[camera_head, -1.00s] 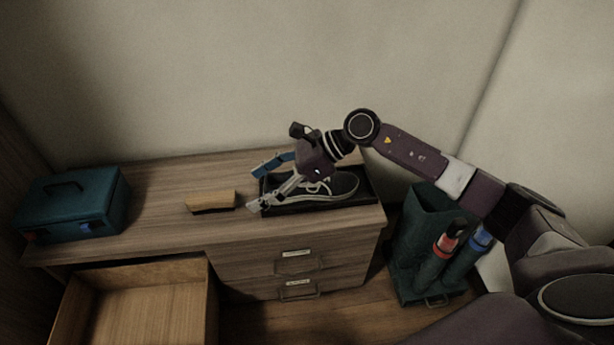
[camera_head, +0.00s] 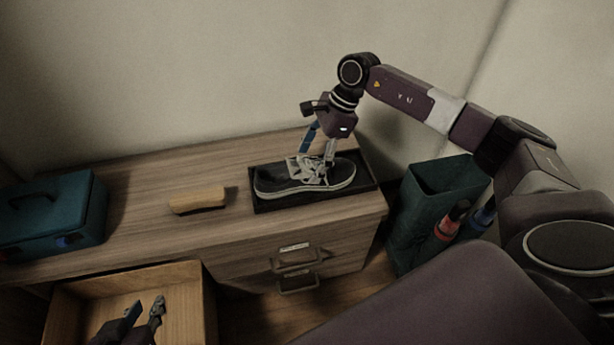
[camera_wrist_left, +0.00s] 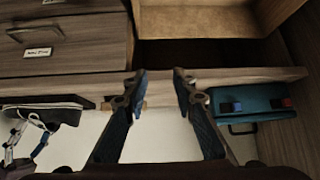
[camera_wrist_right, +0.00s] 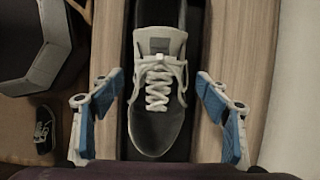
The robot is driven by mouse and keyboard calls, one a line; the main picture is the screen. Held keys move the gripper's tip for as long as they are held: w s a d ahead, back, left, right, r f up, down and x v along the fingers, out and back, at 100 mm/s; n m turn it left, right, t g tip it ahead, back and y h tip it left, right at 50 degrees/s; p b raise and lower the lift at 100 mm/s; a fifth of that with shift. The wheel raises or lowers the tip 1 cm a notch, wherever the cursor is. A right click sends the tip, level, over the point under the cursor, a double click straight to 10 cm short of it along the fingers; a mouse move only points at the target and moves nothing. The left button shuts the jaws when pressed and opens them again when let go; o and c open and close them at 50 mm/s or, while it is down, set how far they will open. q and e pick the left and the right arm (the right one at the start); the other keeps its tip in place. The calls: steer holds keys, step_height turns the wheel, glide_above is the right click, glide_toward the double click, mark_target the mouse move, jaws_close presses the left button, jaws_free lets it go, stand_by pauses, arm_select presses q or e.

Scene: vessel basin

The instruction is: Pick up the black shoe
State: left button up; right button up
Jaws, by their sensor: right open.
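The black shoe (camera_head: 275,184), with white laces and a pale sole edge, lies in a dark shallow tray (camera_head: 262,206) on the wooden desk. My right gripper (camera_head: 316,153) points down at the shoe's laces and is open. In the right wrist view the shoe (camera_wrist_right: 155,128) lies between the spread blue fingers (camera_wrist_right: 158,85), with a gap on each side. My left gripper (camera_head: 142,312) is over the open drawer, low in the head view. Its fingers (camera_wrist_left: 159,78) are apart and empty.
A wooden block-like object (camera_head: 197,200) lies left of the tray. A teal case (camera_head: 50,215) stands at the desk's left end. A dark green bin (camera_head: 440,190) with red and blue bottles stands right of the desk. The drawer (camera_head: 180,290) is pulled out.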

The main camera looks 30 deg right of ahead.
steer(key=shift+x, duration=1.35)
arm_select(q)
steer(key=w+r, duration=0.1)
steer(key=w+d+r+t, duration=0.1)
steer(key=shift+w+r+t, duration=0.15)
steer(key=shift+w+t, duration=0.15)
steer(key=shift+w, duration=0.05)
arm_select(e)
steer(key=c, duration=1.5)
